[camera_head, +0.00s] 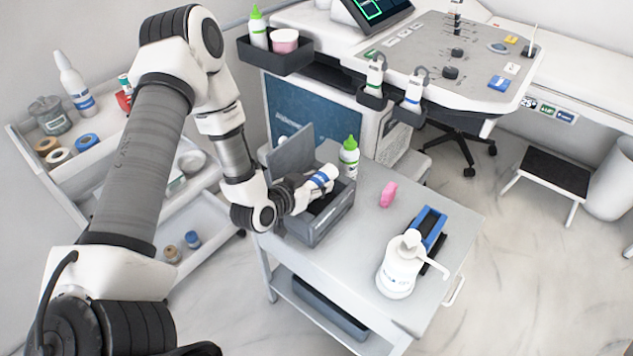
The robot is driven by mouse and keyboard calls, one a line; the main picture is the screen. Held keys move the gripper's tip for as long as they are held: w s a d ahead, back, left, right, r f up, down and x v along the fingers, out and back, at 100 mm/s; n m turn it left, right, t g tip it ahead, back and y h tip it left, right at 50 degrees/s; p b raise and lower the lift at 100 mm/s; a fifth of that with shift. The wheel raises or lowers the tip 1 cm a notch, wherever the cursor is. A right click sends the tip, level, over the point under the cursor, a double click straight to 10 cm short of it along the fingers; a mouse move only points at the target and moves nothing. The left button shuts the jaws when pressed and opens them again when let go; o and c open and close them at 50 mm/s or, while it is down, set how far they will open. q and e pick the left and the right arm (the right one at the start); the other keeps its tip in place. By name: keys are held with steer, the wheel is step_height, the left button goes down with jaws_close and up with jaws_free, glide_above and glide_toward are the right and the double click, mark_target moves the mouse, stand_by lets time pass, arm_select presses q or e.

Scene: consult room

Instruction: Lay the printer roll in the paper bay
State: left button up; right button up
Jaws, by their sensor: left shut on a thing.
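A dark grey box with its lid (287,150) raised stands at the left of the small white table; its open bay (330,217) faces up. My left gripper (308,186) reaches in from the left over this bay. It is shut on the printer roll (323,176), a small white roll with a blue band. The roll is tilted and appears above the bay, near its back rim; whether it touches the rim I cannot tell. The gripper hides part of the roll and the bay's left side. My right gripper is not in view.
A green-capped bottle (349,152) stands close behind the box. A pink object (388,194), a white pump bottle (398,268) and a blue-and-black item (432,228) are on the table (350,258). The table's middle is clear. A supply cart (28,150) stands at left.

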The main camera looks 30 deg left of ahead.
arm_select(q)
steer(key=shift+f, duration=0.45)
steer(key=o, duration=1.2)
steer(key=shift+o, duration=0.2)
